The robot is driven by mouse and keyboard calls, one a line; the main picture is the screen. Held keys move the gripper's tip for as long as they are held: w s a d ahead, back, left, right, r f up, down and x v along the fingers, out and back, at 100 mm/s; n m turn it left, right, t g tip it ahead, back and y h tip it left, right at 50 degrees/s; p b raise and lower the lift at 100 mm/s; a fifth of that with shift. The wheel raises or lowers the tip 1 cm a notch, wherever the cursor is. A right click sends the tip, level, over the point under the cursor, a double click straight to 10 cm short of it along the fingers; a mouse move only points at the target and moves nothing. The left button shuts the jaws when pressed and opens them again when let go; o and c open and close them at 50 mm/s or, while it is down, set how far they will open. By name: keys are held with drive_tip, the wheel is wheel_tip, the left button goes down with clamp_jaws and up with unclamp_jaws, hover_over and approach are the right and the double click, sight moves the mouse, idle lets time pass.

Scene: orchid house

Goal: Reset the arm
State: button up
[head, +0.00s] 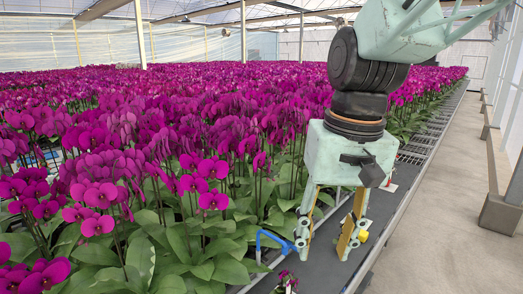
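My gripper (325,250) hangs from my pale green arm on the right side of the head view. It points down over a dark strip of bench (325,268) beside the orchids. Its two fingers are spread apart, and I see nothing held between them. The fingertips are low, close to the strip; I cannot tell whether they touch it.
Dense magenta orchids (213,168) with broad green leaves fill the bench to the left. A blue bent tube (268,236) is beside the left finger. A concrete aisle (440,220) lies clear to the right.

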drive_tip(key=s+d+t, duration=0.1)
drive_tip(key=s+d, duration=0.2)
drive_tip(key=s, duration=0.2)
drive_tip(key=s+d+r+t+b, duration=0.1)
drive_tip(key=s+d, duration=0.2)
drive_tip(key=s, duration=0.3)
drive_tip(key=s+d+t, duration=0.1)
drive_tip(key=s+d, duration=0.2)
drive_tip(key=s, duration=0.3)
drive_tip(key=shift+s+r+h, duration=0.25)
drive_tip(key=shift+r+h, duration=0.05)
drive_tip(key=shift+h, duration=0.1)
drive_tip(key=shift+c, duration=0.2)
idle(0.7)
